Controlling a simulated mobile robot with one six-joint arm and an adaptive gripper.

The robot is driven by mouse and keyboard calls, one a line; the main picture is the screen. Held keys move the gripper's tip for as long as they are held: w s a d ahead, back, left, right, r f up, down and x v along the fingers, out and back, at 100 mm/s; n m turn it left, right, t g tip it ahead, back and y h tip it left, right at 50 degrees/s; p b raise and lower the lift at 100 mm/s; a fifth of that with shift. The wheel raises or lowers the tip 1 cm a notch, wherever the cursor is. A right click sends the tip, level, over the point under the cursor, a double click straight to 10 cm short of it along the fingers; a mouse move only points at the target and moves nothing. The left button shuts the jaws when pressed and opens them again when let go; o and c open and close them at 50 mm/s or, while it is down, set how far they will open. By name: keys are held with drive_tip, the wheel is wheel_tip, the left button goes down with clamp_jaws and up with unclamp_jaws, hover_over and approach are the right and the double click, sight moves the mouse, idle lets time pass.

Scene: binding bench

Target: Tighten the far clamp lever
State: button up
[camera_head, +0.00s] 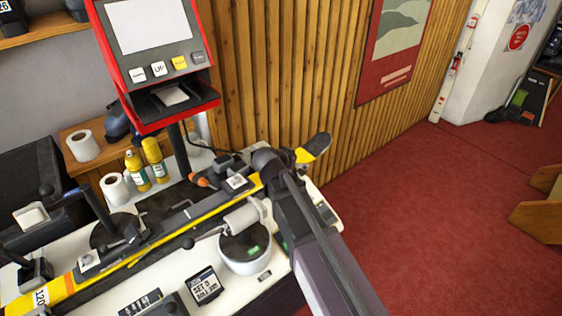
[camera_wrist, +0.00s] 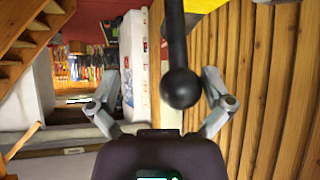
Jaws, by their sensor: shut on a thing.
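A black lever (camera_wrist: 174,35) with a round ball knob (camera_wrist: 182,88) stands between the fingers of my gripper (camera_wrist: 163,82) in the wrist view. My gripper is shut on this lever, which I take to be the far clamp lever. In the head view my arm covers the gripper and the lever near the far end of the bench. The yellow and black ski (camera_head: 153,246) lies along the bench, its tip (camera_head: 315,148) sticking out past my arm.
A red-framed screen terminal (camera_head: 128,74) rises behind the bench. The slatted wood wall (camera_head: 290,70) is close behind; red floor (camera_head: 450,230) is open at right.

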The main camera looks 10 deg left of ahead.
drive_tip(key=shift+s+d, duration=0.75)
drive_tip(key=shift+d, duration=0.05)
drive_tip(key=s+a, duration=0.7)
drive_tip(key=s, duration=0.3)
drive_tip(key=shift+r, duration=0.4)
drive_tip(key=shift+s+a, duration=0.1)
drive_tip(key=s+d+f+n+g+y, duration=0.1)
drive_tip(key=s+d+f+g, duration=0.1)
drive_tip(key=d, duration=0.8)
drive_tip(key=s+d+f+n+g+y, duration=0.2)
drive_tip(key=d+g, duration=0.2)
drive_tip(key=d, duration=0.7)
drive_tip(key=s+d+f+n+g+y, duration=0.1)
drive_tip(key=s+d+f+g, duration=0.1)
drive_tip(key=d, duration=0.8)
drive_tip(key=shift+s+d+f+n+g+y, duration=0.3)
drive_tip(key=shift+s+f+n+g, duration=0.1)
drive_tip(key=shift+f+g, duration=0.25)
